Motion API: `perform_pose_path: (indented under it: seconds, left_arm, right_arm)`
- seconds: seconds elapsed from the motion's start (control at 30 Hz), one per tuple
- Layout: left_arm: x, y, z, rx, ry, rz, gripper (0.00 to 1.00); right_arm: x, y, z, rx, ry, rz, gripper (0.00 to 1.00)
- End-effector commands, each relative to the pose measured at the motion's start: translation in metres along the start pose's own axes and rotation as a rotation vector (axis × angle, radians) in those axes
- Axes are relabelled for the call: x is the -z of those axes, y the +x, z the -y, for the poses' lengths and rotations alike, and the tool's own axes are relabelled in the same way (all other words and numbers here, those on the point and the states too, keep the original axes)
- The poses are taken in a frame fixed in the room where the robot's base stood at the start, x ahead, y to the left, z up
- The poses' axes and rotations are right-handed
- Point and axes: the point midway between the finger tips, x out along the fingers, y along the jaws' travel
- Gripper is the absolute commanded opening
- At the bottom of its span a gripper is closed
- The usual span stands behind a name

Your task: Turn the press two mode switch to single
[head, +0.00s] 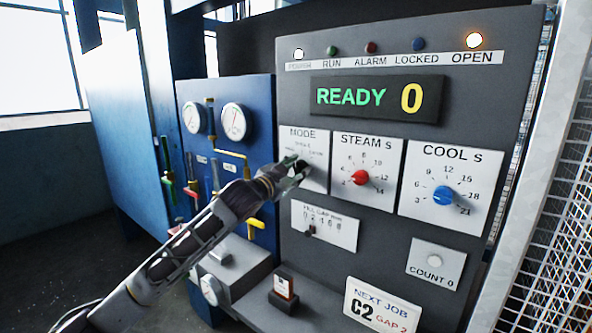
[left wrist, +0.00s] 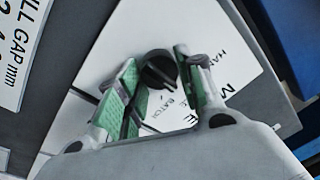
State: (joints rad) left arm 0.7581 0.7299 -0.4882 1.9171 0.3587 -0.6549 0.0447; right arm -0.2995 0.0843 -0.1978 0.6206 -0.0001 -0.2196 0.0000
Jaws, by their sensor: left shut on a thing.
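The mode switch is a small black knob on the white MODE plate (head: 316,147), left of the STEAM dial on the grey press panel. My left gripper (head: 296,167) reaches it from the left and covers most of the knob in the head view. In the left wrist view, the knob (left wrist: 158,68) sits between the two green-padded fingers of my left gripper (left wrist: 158,85), which is shut on it. The printed words around it are partly hidden by the fingers. I cannot tell which mode the knob points to. My right gripper is not in view.
The display (head: 378,98) reads READY 0, and the OPEN lamp (head: 474,40) glows. The STEAM dial (head: 361,177) and COOL dial (head: 444,196) are right of the switch. The FILL GAP plate (head: 325,224) is below. Gauges and coloured valve handles are on the blue panel (head: 262,112) at left.

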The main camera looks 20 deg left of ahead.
Motion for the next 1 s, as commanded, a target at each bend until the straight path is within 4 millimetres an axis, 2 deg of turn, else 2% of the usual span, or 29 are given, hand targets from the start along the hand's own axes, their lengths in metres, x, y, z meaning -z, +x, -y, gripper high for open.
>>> perform_pose_path:
  seconds: [0.03,0.2,0.67,1.0]
  left_arm:
    - [0.0,0.0,0.0,0.0,-0.001,-0.001,0.39]
    - [0.0,0.0,0.0,0.0,-0.001,-0.001,0.59]
    - [0.0,-0.003,0.0,0.0,-0.001,0.0,0.59]
    - [0.0,-0.027,0.0,0.0,-0.001,0.0,0.59]
  right_arm:
    - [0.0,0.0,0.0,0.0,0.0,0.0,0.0]
    - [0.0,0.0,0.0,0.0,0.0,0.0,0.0]
    - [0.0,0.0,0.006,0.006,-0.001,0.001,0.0]
    - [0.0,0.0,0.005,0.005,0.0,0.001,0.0]
